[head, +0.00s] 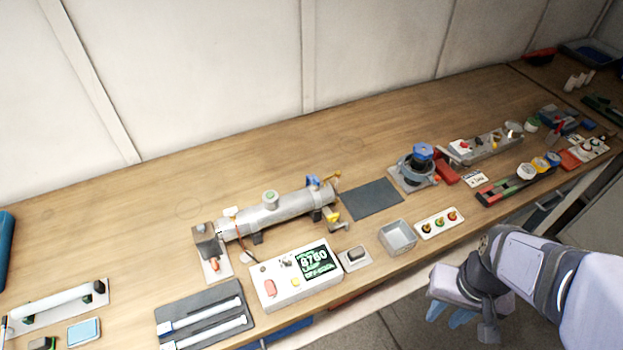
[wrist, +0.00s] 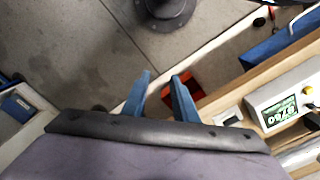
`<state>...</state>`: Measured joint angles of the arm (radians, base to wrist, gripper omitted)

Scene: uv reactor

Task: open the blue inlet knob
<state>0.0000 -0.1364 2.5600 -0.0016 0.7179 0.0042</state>
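The metal reactor cylinder (head: 285,211) lies on the workbench, left of centre in the head view. A small blue knob (head: 313,181) stands on top near its right end; its exact turn is too small to tell. A yellow handle (head: 333,214) sits lower at the same end. My gripper (head: 450,313) is off the bench's front edge, to the right of the reactor and well apart from it. In the wrist view its two blue fingers (wrist: 161,76) are apart with nothing between them. The blue knob does not show clearly in the wrist view.
A control box (head: 298,275) with a green display reading 8760 stands in front of the reactor; it also shows in the wrist view (wrist: 284,108). A grey tray (head: 397,237), a dark mat (head: 371,199) and a button panel (head: 439,223) lie to the right. The bench behind the reactor is clear.

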